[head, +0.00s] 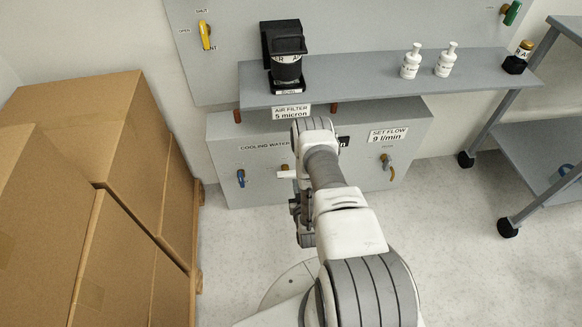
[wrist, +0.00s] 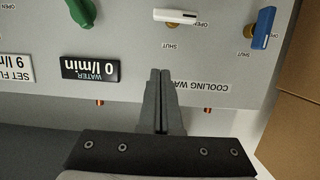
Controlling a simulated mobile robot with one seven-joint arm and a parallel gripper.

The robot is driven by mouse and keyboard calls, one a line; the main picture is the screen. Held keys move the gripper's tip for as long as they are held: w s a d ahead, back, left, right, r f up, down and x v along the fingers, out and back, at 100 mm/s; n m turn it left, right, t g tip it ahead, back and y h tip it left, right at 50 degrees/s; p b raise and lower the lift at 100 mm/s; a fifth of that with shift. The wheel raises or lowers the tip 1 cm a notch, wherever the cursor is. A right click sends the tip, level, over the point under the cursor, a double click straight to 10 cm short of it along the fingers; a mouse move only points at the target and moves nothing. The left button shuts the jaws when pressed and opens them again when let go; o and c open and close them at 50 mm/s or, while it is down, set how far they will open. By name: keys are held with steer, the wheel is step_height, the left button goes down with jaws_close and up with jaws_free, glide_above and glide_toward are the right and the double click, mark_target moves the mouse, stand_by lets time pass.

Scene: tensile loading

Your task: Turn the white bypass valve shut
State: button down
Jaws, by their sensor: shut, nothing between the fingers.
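The white bypass valve (wrist: 175,16) is on the grey panel at the top of the wrist view. Its handle lies level across its brass stem, and a SHUT label is beneath it in that view. Part of the white handle (head: 286,174) also shows in the head view, left of my arm. My gripper (wrist: 160,72) is shut and empty, its fingers side by side. In the wrist view its tips appear below the valve handle, apart from it. My arm hides much of the panel and the fingertips in the head view.
A blue valve (wrist: 263,27) and a green valve (wrist: 80,12) flank the white one in the wrist view. A water display (wrist: 90,69) reads 0 l/min. A grey shelf (head: 370,78) overhangs the panel. Cardboard boxes (head: 75,110) stand at left; a wheeled cart (head: 535,150) stands at right.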

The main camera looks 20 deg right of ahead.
steer(key=w, duration=0.1)
steer(key=b, duration=0.5)
glide_above(293, 174)
steer(key=s, duration=0.1)
step_height(293, 174, down, 3)
steer(key=f, duration=0.3)
steer(key=shift+s+a+b, duration=0.2)
steer(key=shift+a+b, duration=0.15)
steer(key=shift+a, duration=0.05)
steer(key=shift+f, duration=0.45)
